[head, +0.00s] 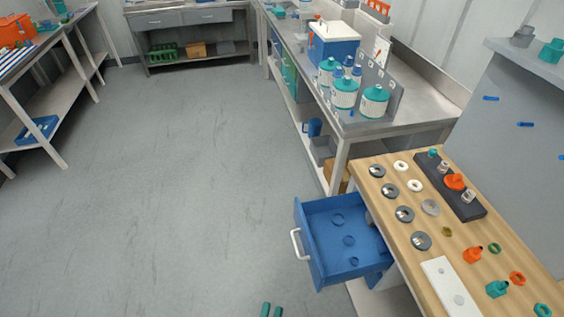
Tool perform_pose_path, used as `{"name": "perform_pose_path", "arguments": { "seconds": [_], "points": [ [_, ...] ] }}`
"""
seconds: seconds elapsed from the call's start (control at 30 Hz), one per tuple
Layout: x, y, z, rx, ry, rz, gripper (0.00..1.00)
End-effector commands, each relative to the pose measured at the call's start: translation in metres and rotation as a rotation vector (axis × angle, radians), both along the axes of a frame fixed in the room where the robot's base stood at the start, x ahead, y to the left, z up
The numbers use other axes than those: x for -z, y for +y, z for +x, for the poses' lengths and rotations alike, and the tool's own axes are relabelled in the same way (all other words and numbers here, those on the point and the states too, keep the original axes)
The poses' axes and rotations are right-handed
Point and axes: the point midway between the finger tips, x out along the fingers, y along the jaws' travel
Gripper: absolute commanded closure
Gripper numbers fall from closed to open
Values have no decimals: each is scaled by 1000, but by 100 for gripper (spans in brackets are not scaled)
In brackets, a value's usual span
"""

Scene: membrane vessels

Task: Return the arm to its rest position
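Two short dark-green tips, which look like the fingertips of my gripper (271,310), show at the bottom edge, left of the middle. A narrow gap of bare floor shows between them, and nothing is seen held. The rest of my gripper and my arm are out of the picture. The tips appear over the floor, left of and nearer than the open blue drawer (317,261).
The drawer holds several small blue rings and juts left from the wooden bench (464,243). Several lids, rings and fittings lie on the bench, beside a dark block (464,202). A steel table (412,119) holds white vessels (345,93). The floor (180,190) at left is clear.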

Motion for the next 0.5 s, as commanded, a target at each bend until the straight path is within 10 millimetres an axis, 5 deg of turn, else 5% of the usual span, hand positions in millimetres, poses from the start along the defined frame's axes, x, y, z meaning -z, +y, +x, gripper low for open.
{"name": "perform_pose_path", "arguments": {
  "seconds": [0.2,0.5],
  "points": [
    [-37,-6,-53,-91,140,-279,70],
    [-82,-21,-107,-207,335,-662,70]
  ]
}}
